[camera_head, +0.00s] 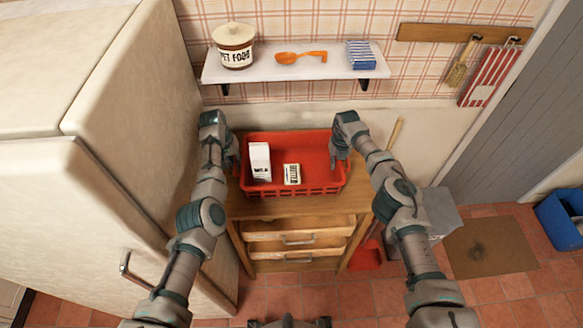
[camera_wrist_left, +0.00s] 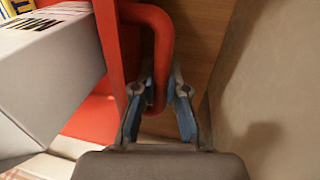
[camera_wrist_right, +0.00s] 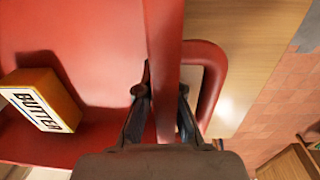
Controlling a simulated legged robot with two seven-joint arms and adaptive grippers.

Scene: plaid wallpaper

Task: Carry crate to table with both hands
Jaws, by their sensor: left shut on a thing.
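A red crate (camera_head: 297,188) sits on top of a wooden drawer unit (camera_head: 290,208) against the wall. A white carton (camera_head: 259,160) and a butter box (camera_head: 292,174) are in it. My left gripper (camera_head: 232,158) is at the crate's left end, shut on its red loop handle (camera_wrist_left: 158,30). My right gripper (camera_head: 340,157) is at the right end. In the right wrist view its fingers (camera_wrist_right: 163,100) straddle the crate's wall beside the handle loop (camera_wrist_right: 213,85); whether they press on it is unclear. No separate table is in view.
A fridge (camera_head: 130,130) stands close on the left. A shelf (camera_head: 297,70) with a pet food jar (camera_head: 234,45), an orange spoon (camera_head: 300,58) and a blue-striped packet (camera_head: 361,55) hangs above. A grey bin (camera_head: 440,212), a red dustpan (camera_head: 367,256) and a mat (camera_head: 490,246) are at right.

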